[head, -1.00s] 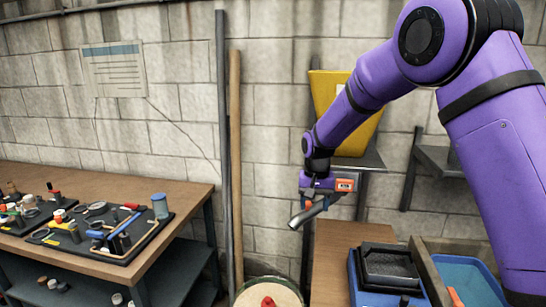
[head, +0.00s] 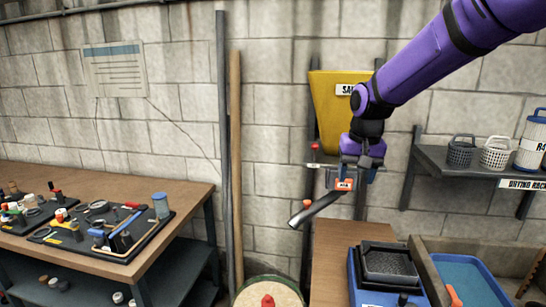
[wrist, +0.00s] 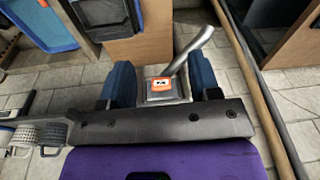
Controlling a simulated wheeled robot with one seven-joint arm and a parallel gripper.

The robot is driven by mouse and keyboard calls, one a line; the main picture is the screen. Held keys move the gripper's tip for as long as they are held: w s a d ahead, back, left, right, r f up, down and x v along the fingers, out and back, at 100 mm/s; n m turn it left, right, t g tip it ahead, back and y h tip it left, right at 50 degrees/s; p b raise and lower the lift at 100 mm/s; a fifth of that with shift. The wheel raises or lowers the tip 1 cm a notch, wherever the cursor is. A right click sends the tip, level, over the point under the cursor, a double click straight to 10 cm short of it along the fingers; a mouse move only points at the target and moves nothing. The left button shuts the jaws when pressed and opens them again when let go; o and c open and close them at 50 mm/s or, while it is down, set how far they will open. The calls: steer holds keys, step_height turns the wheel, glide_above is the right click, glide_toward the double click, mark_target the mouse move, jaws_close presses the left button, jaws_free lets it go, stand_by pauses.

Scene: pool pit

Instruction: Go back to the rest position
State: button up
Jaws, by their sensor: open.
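My arm reaches in from the upper right in the head view. My gripper (head: 350,175) hangs downward in front of the yellow hopper (head: 332,112). Its blue fingers also show in the wrist view (wrist: 162,78), spread apart. An orange-labelled grey block (wrist: 164,86) with a grey tube (wrist: 190,50) shows between them in that view. In the head view, the tube (head: 314,208) slants down to the left below my gripper. I see nothing gripped; whether the fingers touch the block I cannot tell.
A shelf (head: 475,170) with baskets (head: 496,153) stands at the right. Below are a blue-edged tray (head: 385,275) and a basin (head: 466,280). A bench (head: 150,182) with several small tools is at the left. Upright poles (head: 236,160) lean against the wall.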

steer(key=s+d+r+t, duration=0.1)
steer(key=s+d+r, duration=0.1)
steer(key=s, duration=0.8)
steer(key=s+d+r+t, duration=0.1)
steer(key=s+d, duration=0.4)
steer(key=s, duration=0.5)
steer(key=s+d+r+n+t, duration=0.1)
steer(key=s+d+r, duration=0.2)
steer(key=s, duration=0.7)
steer(key=shift+d+r+t+h, duration=0.3)
steer(key=shift+d+r+t, duration=0.1)
steer(key=shift+r, duration=0.15)
steer(key=shift+c, duration=0.5)
